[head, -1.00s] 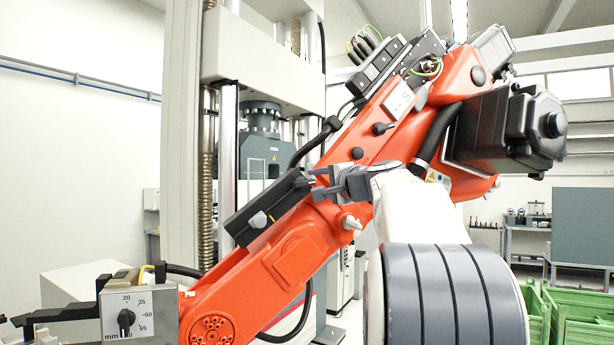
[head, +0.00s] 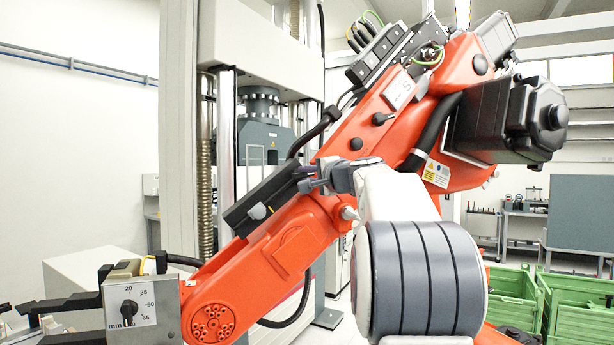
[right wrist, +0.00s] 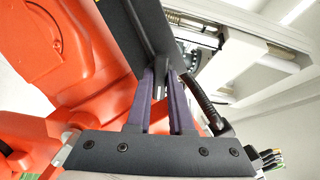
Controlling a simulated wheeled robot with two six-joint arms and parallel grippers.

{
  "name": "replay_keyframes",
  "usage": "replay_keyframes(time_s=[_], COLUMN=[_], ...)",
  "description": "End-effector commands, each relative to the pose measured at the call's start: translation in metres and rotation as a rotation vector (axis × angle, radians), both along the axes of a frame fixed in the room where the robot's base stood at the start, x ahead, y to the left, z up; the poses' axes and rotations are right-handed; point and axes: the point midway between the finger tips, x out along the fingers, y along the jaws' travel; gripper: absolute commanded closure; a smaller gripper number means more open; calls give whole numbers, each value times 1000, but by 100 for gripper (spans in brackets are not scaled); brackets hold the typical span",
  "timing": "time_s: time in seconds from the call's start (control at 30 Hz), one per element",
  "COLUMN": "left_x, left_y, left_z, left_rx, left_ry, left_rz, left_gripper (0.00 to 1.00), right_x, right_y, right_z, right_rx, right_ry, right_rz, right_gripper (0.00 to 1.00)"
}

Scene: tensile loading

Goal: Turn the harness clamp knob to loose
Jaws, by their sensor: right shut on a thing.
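My right gripper (head: 308,180) is in the middle of the head view, at the upper right end of a long black housing (head: 262,198) on the orange robot arm (head: 290,240). In the right wrist view, the two dark fingers (right wrist: 162,85) are close together around a small dark part (right wrist: 160,86) at the lower end of the black housing (right wrist: 138,32). I cannot tell clearly whether this part is the harness clamp knob; its setting is hidden between the fingers. A pale grey knob (head: 258,211) sits farther down the housing, apart from my gripper. My left gripper is not in view.
A grey box with a millimetre dial (head: 129,307) and black jaws (head: 62,307) is at the lower left. A black cable (head: 312,132) curves near the housing. The tall test frame (head: 178,120) stands behind, and green crates (head: 512,297) are at the lower right.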

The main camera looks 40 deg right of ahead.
Motion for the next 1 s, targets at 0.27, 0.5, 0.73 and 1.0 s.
replay_keyframes(time_s=[0.27, 0.5, 0.73, 1.0], left_x=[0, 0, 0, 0], left_y=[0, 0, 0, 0], left_z=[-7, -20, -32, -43], left_rx=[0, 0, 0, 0], left_ry=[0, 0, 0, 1], left_rz=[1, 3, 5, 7], left_gripper=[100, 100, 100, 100], right_x=[0, 0, 0, 0], right_y=[0, 0, 1, 1], right_z=[-2, -2, -2, 0], right_rx=[-69, -233, -440, -685], right_ry=[22, 73, 138, 217], right_rz=[0, 0, 0, 1], right_gripper=[100, 100, 100, 100])
